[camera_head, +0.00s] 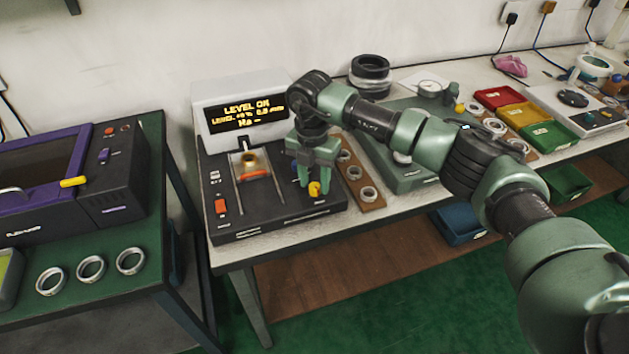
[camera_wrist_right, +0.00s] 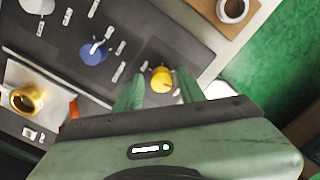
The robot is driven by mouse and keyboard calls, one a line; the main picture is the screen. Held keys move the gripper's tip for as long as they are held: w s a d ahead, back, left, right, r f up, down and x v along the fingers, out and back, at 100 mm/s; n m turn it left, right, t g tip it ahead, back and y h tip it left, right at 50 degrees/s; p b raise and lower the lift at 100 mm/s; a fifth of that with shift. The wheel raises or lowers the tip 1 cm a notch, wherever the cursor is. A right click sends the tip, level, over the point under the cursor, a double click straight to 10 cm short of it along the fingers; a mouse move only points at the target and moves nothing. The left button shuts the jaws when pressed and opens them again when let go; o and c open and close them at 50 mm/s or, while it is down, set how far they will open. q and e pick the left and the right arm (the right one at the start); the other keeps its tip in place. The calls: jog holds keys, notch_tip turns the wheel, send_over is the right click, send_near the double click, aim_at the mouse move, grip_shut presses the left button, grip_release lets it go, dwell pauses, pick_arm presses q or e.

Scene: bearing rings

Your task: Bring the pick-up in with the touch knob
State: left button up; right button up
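The dark tester (camera_head: 280,215) has a lit display (camera_head: 247,113) reading "LEVEL OK" with smaller lines below. On its right part stand a yellow knob (camera_head: 314,188) and a blue knob (camera_head: 294,166). My right gripper (camera_head: 316,186) points down over the yellow knob. In the wrist view the yellow knob (camera_wrist_right: 161,80) shows between the two open fingers, with a small gap on each side; the blue knob (camera_wrist_right: 94,52) is up and left of it. A gold ring (camera_wrist_right: 26,100) sits on a pale plate. I cannot tell which part is the pick-up. My left gripper is out of view.
A brown board (camera_head: 360,182) with several rings lies close right of the tester. Farther right are red, yellow and green bins (camera_head: 500,98). The left green table (camera_head: 110,300) holds a purple-framed machine (camera_head: 75,170) and 3 loose rings (camera_head: 90,268).

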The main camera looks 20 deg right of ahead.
aim_at(313, 184)
jog(key=shift+f, duration=0.1)
notch_tip(313, 184, up, 8)
jog(key=shift+a+f+b, duration=0.1)
jog(key=shift+b, duration=0.55)
